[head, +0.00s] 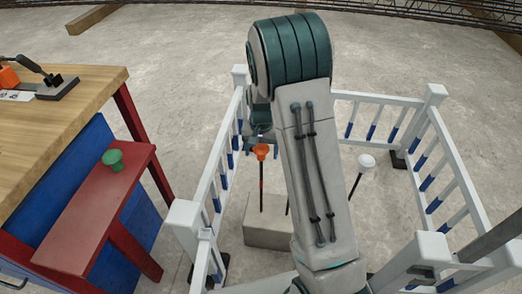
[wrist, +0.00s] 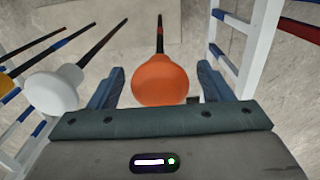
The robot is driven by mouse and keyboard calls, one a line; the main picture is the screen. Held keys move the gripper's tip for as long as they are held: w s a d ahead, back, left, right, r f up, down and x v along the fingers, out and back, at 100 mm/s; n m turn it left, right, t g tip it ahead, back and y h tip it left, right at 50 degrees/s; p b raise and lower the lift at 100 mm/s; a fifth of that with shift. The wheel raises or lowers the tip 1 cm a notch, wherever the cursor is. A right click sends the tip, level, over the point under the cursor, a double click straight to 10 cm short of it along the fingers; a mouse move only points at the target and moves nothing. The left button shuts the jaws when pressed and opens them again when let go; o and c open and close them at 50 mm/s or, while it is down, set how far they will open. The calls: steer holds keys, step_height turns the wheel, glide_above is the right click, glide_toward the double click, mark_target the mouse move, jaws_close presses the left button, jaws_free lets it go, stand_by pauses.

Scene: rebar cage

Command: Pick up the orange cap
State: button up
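The orange cap (head: 261,152) sits on top of a thin upright bar rising from a concrete block inside the white railing. In the wrist view the orange cap (wrist: 160,80) lies between the two blue fingers of my gripper (wrist: 159,70), with a visible gap on each side. The gripper is open and holds nothing. In the head view my gripper (head: 261,140) is right by the cap, partly hidden behind my arm.
A white cap (wrist: 55,88) on another bar is close left of my gripper in the wrist view. White railings (head: 435,150) with blue parts surround the bars. At left are a wooden-topped bench (head: 60,120) and a red step (head: 95,215) holding a green cap (head: 113,158).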

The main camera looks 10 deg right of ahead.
steer(key=c, duration=1)
steer(key=shift+o, duration=0.2)
steer(key=shift+r, duration=0.1)
